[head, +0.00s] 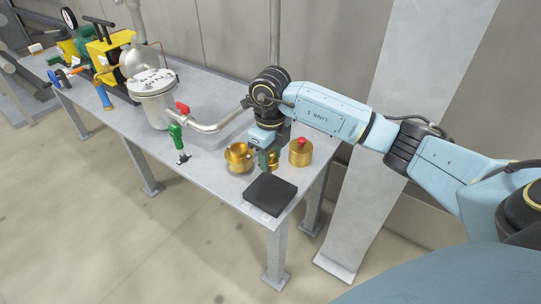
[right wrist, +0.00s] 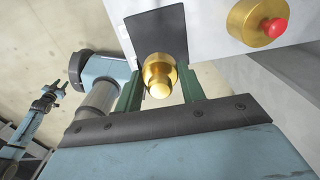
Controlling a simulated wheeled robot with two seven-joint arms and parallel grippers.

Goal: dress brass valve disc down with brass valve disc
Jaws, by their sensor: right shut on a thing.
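My right gripper (head: 268,160) is low over the near right end of the bench. Its green fingers (right wrist: 160,90) are shut on a small stepped brass piece, which looks like the brass valve disc (right wrist: 160,76). The held piece also shows in the head view (head: 273,161), partly hidden by a finger. Another brass piece (head: 239,158), round with a wide flange, stands on the bench just left of the gripper. I cannot tell whether it is a second valve disc or a seat. My left gripper (right wrist: 50,92) appears small at the left of the right wrist view, its jaws unclear.
A brass cylinder with a red knob (head: 300,153) stands right of the gripper. A black pad (head: 270,195) lies at the bench's near corner. A green-handled tool (head: 177,140), a steel vessel (head: 153,99) and its pipe (head: 215,126) stand to the left. A grey column rises behind my arm.

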